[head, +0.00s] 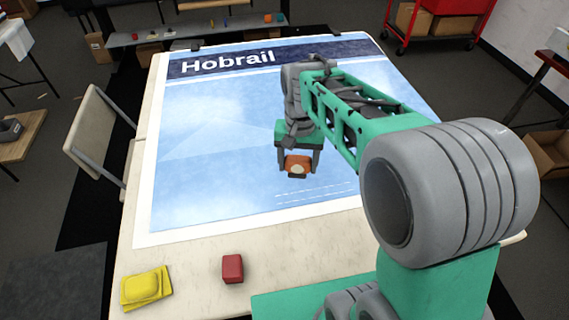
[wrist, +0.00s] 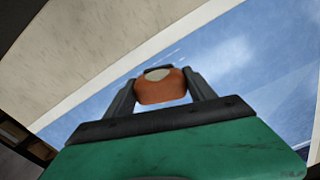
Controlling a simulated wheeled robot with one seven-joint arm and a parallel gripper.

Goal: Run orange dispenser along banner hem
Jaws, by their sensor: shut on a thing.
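The orange dispenser (head: 298,160) is held between the two dark fingers of my gripper (head: 297,165), which is shut on it. In the wrist view the dispenser (wrist: 160,90) shows orange with a pale grey top, between the fingertips of my gripper (wrist: 160,92). The blue banner (head: 220,130) lies flat on the table, with a dark band reading "Hobrail" along its far side and a white hem (head: 190,237) along its near edge. My gripper is over the near middle of the banner, inside the hem. I cannot tell whether the dispenser touches the banner.
A red block (head: 232,268) and yellow pads (head: 146,288) lie on the bare near strip of the table (head: 190,290). A chair (head: 95,140) stands at the left. A shelf with small items (head: 180,35) is behind the table, and a red cart (head: 436,22) is at the back right.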

